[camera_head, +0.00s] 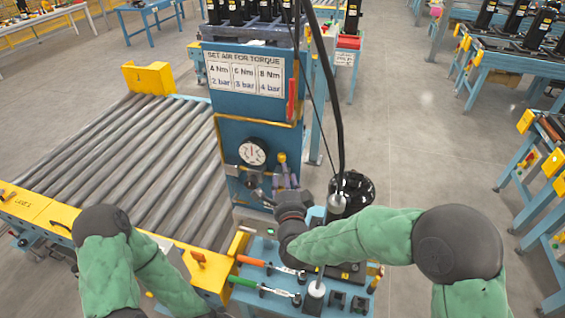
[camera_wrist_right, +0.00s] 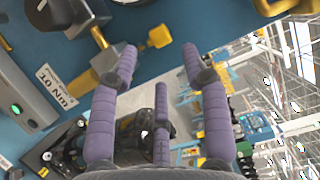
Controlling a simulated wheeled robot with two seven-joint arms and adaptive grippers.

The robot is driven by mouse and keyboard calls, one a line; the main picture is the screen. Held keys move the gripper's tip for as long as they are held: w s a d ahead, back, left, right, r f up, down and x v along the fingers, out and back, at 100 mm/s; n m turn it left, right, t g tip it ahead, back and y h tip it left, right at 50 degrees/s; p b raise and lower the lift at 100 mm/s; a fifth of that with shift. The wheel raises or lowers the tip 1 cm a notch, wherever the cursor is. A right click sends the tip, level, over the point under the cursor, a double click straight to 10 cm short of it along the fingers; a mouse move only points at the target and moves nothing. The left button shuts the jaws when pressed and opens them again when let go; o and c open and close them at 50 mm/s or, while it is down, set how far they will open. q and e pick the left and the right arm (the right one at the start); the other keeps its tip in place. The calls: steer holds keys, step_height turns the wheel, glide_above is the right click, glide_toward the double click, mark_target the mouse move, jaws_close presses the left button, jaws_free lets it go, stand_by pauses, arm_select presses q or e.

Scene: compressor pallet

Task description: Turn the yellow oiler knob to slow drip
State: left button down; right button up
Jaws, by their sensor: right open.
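The blue panel (camera_head: 240,110) stands upright in front of me, with a round gauge (camera_head: 252,152) on its face. My right gripper (camera_head: 283,170) is open at the panel's lower right, its purple fingers pointing at the panel. In the right wrist view a small yellow knob (camera_wrist_right: 159,36) shows beyond and between the open fingertips (camera_wrist_right: 160,54). No contact with it is visible. A brass-coloured fitting (camera_wrist_right: 103,60) stands left of it. My left gripper is not in view.
A roller conveyor (camera_head: 130,160) with yellow end blocks lies left of the panel. A black hose (camera_head: 338,100) hangs right of the panel.

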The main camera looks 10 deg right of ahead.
mark_target(282, 160)
steer(key=w, duration=0.6)
steer(key=shift+w, duration=0.3)
jaws_close()
